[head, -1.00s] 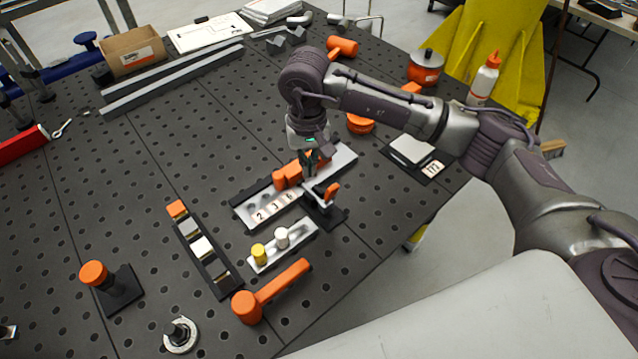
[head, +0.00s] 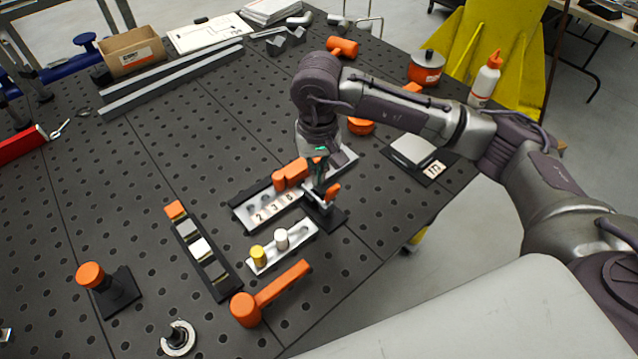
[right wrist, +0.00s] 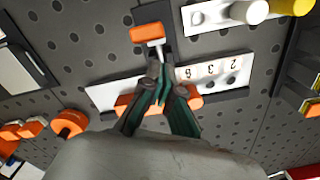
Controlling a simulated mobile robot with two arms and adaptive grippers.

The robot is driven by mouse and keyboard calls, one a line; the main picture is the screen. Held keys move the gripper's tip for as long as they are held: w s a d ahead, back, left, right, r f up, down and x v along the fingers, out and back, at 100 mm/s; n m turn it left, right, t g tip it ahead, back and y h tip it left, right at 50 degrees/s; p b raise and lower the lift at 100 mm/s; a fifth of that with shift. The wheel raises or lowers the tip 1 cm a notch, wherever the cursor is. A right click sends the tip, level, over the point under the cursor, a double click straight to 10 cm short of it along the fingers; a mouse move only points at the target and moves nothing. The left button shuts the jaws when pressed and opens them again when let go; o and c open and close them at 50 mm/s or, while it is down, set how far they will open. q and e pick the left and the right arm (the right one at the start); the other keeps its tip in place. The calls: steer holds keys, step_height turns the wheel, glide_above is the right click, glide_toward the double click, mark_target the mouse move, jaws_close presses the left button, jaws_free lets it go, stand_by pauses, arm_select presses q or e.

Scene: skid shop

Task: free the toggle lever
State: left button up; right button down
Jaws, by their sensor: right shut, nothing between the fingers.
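The toggle lever (head: 332,191) has an orange grip on a black base, beside the numbered metal plate (head: 262,215). In the right wrist view the orange grip (right wrist: 147,33) sits on a thin metal stem, just beyond my fingertips. My right gripper (head: 320,180) points down beside the lever, over the plate. Its fingers (right wrist: 162,88) are shut with nothing between them, and in the right wrist view they cover part of an orange piece (right wrist: 194,102) on the plate. Whether the fingers touch the lever's stem I cannot tell. My left gripper is out of view.
A metal block with a yellow peg (head: 258,254) and a white peg (head: 281,238) stands close in front. An orange hammer-shaped piece (head: 282,283) lies nearer. A black strip of blocks (head: 215,270) lies to the left. The perforated table (head: 130,190) has free room at left.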

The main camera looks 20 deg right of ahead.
mark_target(331, 188)
steer(key=shift+s+d+b, duration=0.25)
steer(key=shift+s, duration=0.45)
steer(key=shift+s+d+b, duration=0.25)
steer(key=shift+s, duration=0.4)
steer(key=shift+s+d, duration=0.2)
steer(key=shift+s, duration=0.3)
steer(key=shift+w+b, duration=0.1)
steer(key=shift+b, duration=0.25)
steer(key=shift+w+a+f+b, duration=0.1)
steer(key=shift+w+a+b, duration=0.1)
steer(key=shift+w+b, duration=0.15)
steer(key=shift+w, duration=0.15)
step_height(331, 188, up, 7)
steer(key=p, duration=0.2)
